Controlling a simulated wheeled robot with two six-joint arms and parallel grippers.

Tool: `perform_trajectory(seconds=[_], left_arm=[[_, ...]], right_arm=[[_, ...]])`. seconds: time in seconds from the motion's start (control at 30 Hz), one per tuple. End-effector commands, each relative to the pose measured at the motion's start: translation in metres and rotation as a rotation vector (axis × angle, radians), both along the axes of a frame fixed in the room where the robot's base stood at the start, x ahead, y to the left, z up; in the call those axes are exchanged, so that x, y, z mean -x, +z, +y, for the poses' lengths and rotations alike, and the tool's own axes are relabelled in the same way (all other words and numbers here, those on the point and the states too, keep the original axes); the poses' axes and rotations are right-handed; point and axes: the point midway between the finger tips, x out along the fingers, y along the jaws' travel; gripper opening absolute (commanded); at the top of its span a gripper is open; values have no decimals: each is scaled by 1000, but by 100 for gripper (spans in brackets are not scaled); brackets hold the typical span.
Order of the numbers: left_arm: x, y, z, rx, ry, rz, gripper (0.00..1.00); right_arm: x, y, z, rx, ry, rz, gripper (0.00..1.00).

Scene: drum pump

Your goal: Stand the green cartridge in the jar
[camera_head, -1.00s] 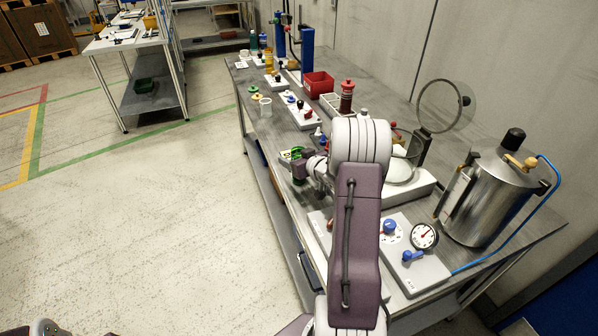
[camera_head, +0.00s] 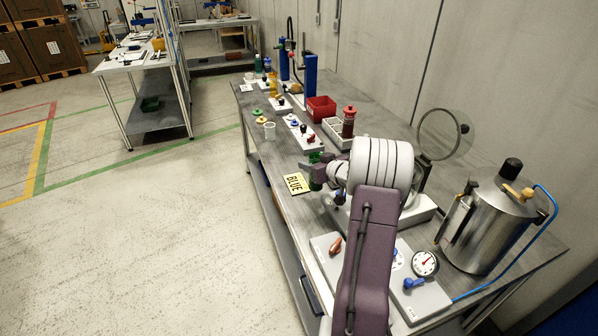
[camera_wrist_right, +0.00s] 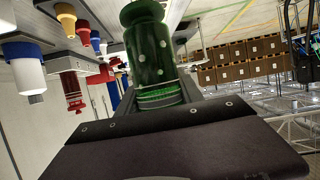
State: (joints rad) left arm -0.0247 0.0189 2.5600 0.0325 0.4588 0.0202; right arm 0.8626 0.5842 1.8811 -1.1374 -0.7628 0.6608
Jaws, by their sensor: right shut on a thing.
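My right gripper (camera_head: 318,172) is shut on the green cartridge (camera_wrist_right: 155,55), a dark green see-through cylinder with a narrowed neck. The cartridge fills the middle of the right wrist view. A small whitish open cup (camera_head: 269,131), possibly the jar, stands beyond the gripper near the front edge, apart from the cartridge. I cannot tell for sure which vessel is the jar. My left gripper is not in view.
A yellow card reading BLUE (camera_head: 296,184) shows near the gripper; its support is unclear. The floor at left is clear.

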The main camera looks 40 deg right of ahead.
Motion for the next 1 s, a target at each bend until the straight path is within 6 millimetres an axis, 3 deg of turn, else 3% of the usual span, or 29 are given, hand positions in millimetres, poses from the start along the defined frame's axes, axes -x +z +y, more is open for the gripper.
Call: perform_trajectory(seconds=[0.03, 0.2, 0.4, 0.6, 0.87, 1.0], left_arm=[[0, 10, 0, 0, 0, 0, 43], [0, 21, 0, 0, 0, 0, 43], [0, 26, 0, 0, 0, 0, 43], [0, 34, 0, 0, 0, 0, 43], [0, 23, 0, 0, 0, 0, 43], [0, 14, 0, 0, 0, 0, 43]], right_arm=[[4, 13, -13, 3, -4, -2, 0], [17, 32, -45, 1, -2, 0, 0], [23, 41, -63, -1, 0, 0, 0], [23, 50, -64, 0, 1, 0, 0], [23, 38, -64, -1, 1, 0, 0], [16, 25, -44, -4, 4, 1, 0]])
